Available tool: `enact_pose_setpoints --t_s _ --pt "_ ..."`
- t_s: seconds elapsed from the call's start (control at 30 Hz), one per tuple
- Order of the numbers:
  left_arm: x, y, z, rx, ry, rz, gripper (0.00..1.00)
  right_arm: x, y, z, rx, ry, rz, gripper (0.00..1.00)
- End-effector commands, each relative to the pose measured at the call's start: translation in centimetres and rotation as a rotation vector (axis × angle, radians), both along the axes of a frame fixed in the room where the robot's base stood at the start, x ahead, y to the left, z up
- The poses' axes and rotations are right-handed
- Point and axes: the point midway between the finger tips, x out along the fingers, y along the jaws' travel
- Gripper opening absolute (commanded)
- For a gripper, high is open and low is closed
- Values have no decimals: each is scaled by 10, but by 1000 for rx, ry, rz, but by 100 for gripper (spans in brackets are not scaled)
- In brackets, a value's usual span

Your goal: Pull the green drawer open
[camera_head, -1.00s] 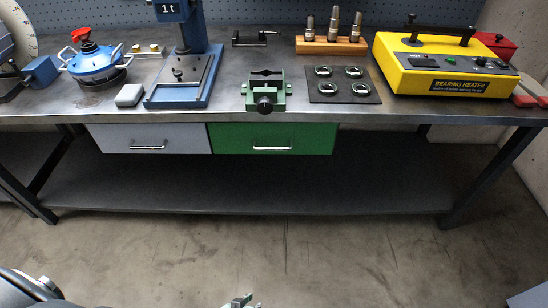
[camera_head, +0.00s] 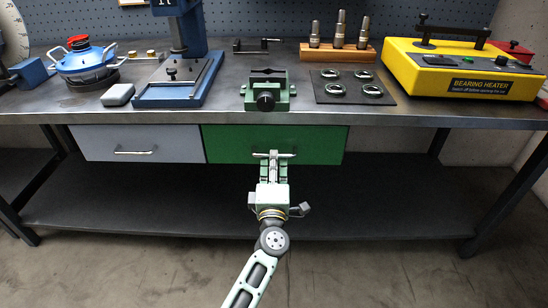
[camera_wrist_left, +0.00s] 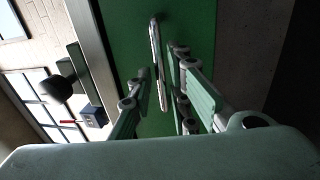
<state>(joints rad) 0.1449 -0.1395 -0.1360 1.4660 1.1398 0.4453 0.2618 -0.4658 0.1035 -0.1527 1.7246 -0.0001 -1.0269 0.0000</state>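The green drawer (camera_head: 225,145) is under the bench top, its front roughly level with the grey drawer beside it, so it looks shut. Its metal bar handle (camera_wrist_left: 157,65) shows clearly in the left wrist view. In the head view my left gripper (camera_head: 273,156) is at the handle and partly hides it. In the left wrist view my left gripper (camera_wrist_left: 158,80) has its fingers apart, one on each side of the lower part of the handle. I see a gap, so it does not look clamped. My right gripper is not in view.
The grey drawer (camera_head: 100,145) is to the left. A green vise (camera_head: 266,92) stands on the bench top (camera_head: 225,117) above the green drawer. A lower shelf (camera_head: 110,205) runs beneath. The yellow bearing heater (camera_head: 410,75) is at the right.

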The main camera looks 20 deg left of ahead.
Motion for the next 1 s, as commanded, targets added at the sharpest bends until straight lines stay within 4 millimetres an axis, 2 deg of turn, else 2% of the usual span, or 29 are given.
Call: enact_pose_setpoints --t_s 0.1,0.23,0.5,0.7,1.0 --pt "15 4 2 2 1 -1 17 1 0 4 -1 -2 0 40" --pt "23 7 3 3 1 0 17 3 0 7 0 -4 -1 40" --pt "25 7 4 3 2 0 17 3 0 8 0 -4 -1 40" --pt "24 7 4 3 2 0 0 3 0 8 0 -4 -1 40" --pt "24 7 3 3 3 -1 0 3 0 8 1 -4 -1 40"
